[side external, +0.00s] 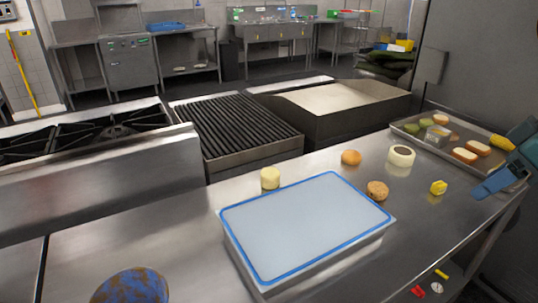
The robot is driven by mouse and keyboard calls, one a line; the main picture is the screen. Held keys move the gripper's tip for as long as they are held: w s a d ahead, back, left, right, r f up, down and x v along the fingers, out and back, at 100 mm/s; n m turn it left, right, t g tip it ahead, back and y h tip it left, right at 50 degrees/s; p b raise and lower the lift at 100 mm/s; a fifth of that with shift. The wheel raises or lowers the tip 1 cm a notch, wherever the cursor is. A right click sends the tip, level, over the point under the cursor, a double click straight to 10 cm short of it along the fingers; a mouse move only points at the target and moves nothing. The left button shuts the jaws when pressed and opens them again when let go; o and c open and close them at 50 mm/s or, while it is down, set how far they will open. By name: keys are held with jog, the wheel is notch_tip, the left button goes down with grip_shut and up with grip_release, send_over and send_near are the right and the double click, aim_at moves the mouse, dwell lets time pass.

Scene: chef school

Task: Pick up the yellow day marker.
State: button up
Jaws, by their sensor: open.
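A small, blocky yellow piece (438,187), which looks like the yellow day marker, lies on the steel counter at the right, clear of other things. Another yellow, rounded item (501,142) sits at the tray's right end beside my arm; I cannot tell what it is. My gripper (490,187) is blue and reaches in from the right edge, near the tray's front corner. It is open, to the right of the blocky yellow piece and apart from it. Its fingers are seen from the side and the gap is hard to make out.
A metal tray (470,177) with bread and green pieces stands at the back right. A tape roll (401,156), two buns (351,157) (377,191) and a pale yellow cylinder (270,178) stand around a blue-rimmed white board (300,225). The counter's front edge runs below right.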

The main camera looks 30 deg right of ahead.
jog(key=w+d+r+n+g+y, duration=0.1)
jog(key=w+d+n, duration=0.3)
jog(key=w, duration=0.3)
jog(key=w+d+r+n+g+y, duration=0.1)
jog(key=w+d+n+g, duration=0.1)
jog(key=w+d+n, duration=0.35)
jog(key=w+d+f+n+y, duration=0.1)
jog(key=d+f+n, duration=0.2)
jog(key=d, duration=0.6)
jog(key=w+d+f+n+g+y, duration=0.1)
jog(key=w+d+f+n, duration=0.1)
jog(key=d+f, duration=0.4)
jog(key=d+n, duration=0.1)
jog(key=d, duration=0.2)
jog(key=shift+w+d+g, duration=0.2)
jog(key=shift+d+g, duration=0.05)
jog(key=shift+g, duration=0.05)
jog(key=shift+a+f, duration=0.1)
send_over(441, 182)
jog(key=d, duration=0.2)
jog(key=shift+s+f, duration=0.1)
jog(key=shift+f, duration=3.8)
